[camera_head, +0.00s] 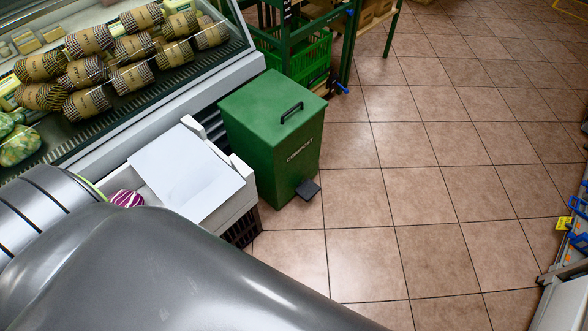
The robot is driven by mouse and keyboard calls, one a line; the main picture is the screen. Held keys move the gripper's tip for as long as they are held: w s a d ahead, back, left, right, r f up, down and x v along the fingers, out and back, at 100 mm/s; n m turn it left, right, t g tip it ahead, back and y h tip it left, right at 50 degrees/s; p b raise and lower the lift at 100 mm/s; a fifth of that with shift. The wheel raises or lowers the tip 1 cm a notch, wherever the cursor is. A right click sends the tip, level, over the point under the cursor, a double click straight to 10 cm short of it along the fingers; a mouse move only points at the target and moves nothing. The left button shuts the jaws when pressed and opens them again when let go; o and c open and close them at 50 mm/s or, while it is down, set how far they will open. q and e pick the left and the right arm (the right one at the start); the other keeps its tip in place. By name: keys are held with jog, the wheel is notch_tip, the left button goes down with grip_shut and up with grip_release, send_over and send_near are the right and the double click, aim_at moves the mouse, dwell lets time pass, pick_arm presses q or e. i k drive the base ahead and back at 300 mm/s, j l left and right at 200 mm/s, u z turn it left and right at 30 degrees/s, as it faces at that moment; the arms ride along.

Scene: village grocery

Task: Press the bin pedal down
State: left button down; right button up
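A green compost bin (271,137) stands on the tiled floor near the centre, its lid closed, with a black handle on top and a "COMPOST" label on its front. Its dark pedal (308,190) sticks out low at the front right corner, near the floor, and appears raised. Neither of my grippers is in the picture. A large grey arm part of mine covers the lower left and hides what is beneath it.
A white crate (235,213) with a white sheet (185,172) on top stands left of the bin. A refrigerated display case (130,100) lies behind it. Green crates (305,62) on a green rack (345,45) stand behind the bin. Open tiled floor (440,170) lies to the right.

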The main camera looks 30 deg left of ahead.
aim_at(306, 190)
jog(key=i+l+u, duration=0.75)
jog(key=i+l, duration=0.05)
jog(key=i, duration=0.1)
